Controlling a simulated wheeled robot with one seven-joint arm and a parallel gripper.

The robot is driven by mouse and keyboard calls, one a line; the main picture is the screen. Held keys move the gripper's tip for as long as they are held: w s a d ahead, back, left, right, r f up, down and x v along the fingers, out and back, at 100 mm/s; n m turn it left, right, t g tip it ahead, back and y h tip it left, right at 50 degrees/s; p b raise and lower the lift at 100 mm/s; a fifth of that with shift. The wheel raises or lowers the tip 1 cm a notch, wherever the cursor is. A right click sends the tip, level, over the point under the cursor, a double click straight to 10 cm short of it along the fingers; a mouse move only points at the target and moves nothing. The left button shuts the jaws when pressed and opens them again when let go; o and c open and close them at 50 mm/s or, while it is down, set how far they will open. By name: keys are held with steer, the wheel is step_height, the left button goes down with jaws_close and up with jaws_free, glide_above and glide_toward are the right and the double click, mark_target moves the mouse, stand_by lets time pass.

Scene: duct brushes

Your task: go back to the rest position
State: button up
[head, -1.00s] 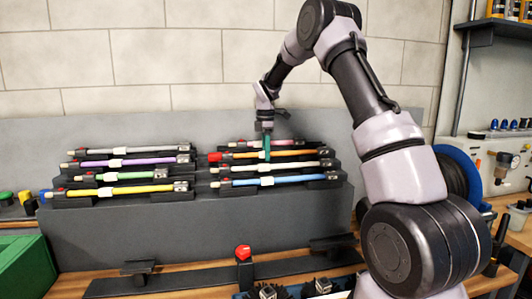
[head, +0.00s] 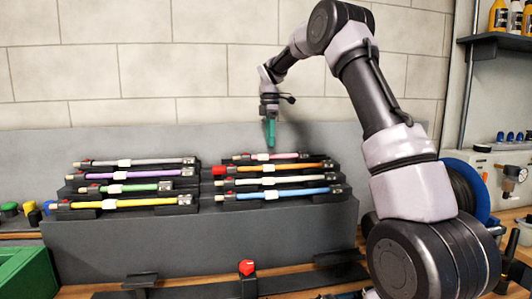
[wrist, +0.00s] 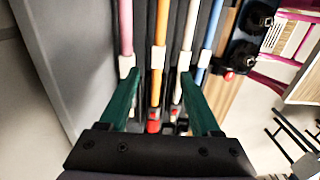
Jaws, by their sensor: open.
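My gripper (head: 270,132) hangs from the arm with its green fingers pointing down, above the right-hand group of rods on the grey stepped rack (head: 200,232). In the wrist view the fingers (wrist: 160,100) are spread apart with nothing held between them. Below them lie a pink rod (head: 285,156), an orange rod (head: 285,167), a cream rod (head: 290,180) and a blue rod (head: 300,192), each in its own holder row. The gripper is clear of the rods.
The left group has grey (head: 155,162), purple (head: 150,174), green (head: 140,187) and yellow (head: 145,202) rods. A red knob (head: 247,267) stands in front of the rack. A green bin (head: 25,272) is at the left. A blue reel (head: 470,182) is at the right. Air above the rack is free.

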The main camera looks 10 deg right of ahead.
steer(key=s+d+r+m+t+y, duration=0.1)
steer(key=s+d+r+m+t, duration=0.1)
steer(key=s+r+m, duration=0.55)
steer(key=s+d+r+m+t, duration=0.1)
steer(key=s+d+r+m, duration=0.2)
steer(key=s, duration=0.8)
steer(key=s+f+m+t+y, duration=0.1)
steer(key=s+f+m+t, duration=0.2)
steer(key=s+m, duration=0.8)
steer(key=s+t, duration=0.1)
steer(key=s, duration=0.8)
steer(key=shift+s+d+f, duration=0.15)
steer(key=shift+s+d, duration=0.05)
steer(key=shift+d, duration=0.2)
steer(key=shift+m, duration=0.25)
